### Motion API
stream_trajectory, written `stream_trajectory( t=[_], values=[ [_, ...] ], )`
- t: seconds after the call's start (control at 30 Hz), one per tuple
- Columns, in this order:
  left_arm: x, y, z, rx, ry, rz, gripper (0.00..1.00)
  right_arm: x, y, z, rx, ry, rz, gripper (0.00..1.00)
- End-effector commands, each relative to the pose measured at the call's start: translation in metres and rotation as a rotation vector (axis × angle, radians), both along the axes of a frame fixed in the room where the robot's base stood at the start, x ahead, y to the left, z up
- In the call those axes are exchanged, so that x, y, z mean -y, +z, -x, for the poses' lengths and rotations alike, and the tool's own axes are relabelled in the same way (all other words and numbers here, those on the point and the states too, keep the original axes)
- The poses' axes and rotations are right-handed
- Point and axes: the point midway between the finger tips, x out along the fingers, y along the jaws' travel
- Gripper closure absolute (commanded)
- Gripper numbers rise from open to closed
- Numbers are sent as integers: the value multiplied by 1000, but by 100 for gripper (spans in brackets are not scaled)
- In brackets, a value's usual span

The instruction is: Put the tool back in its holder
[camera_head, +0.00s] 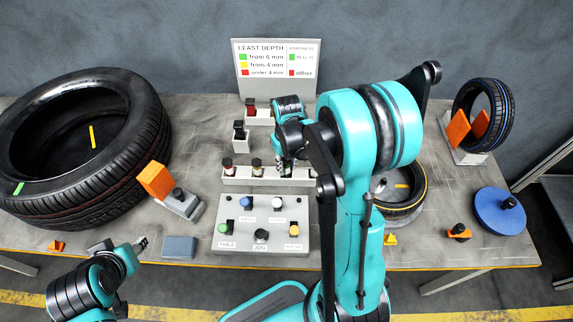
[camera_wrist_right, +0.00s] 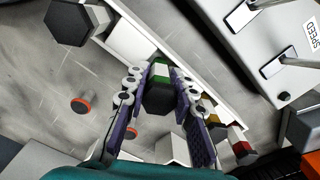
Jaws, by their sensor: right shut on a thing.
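My right gripper (camera_wrist_right: 157,100) is shut on a tool with a dark hexagonal head and a green band (camera_wrist_right: 160,92). A long white holder (camera_head: 240,176) with several dark-topped, colour-banded tools lies along the middle of the table. In the head view my right gripper (camera_head: 281,160) is over this holder, and the held tool is mostly hidden. In the right wrist view the tool overlaps the white holder (camera_wrist_right: 133,42); I cannot tell whether it is seated or just above. My left gripper (camera_head: 140,243) is low at the left, apart from the holder; its jaws are unclear.
A grey button panel (camera_head: 290,237) stands in front of the holder. A large tyre (camera_head: 150,150) lies at the left, a smaller tyre (camera_head: 414,205) at the right. A sign (camera_head: 275,85) and white stands (camera_head: 240,136) are behind. A blue disc (camera_head: 488,215) lies far right.

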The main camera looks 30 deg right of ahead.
Motion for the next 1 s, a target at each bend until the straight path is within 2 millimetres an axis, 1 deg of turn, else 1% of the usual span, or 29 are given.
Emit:
stream_trajectory(
  t=[0.13,0.17,0.2,0.23,0.27,0.57,0.67,0.77,1.0],
  values=[
    [0,1,0,0,0,0,60,0,1,0,0,0,0,100],
    [0,1,0,0,0,0,60,0,1,0,0,0,0,73],
    [0,1,0,0,0,0,60,0,1,0,0,0,0,62],
    [0,1,0,0,0,0,60,0,1,0,0,0,0,54],
    [0,1,0,0,0,0,60,0,1,0,0,0,0,51],
    [0,1,0,0,0,0,60,0,2,0,0,0,0,51],
    [0,1,0,0,0,0,60,0,9,0,0,0,0,51],
    [0,1,0,0,0,0,60,0,25,0,0,0,0,51],
    [0,1,0,0,0,0,60,1,78,0,0,0,0,51]
  ],
)
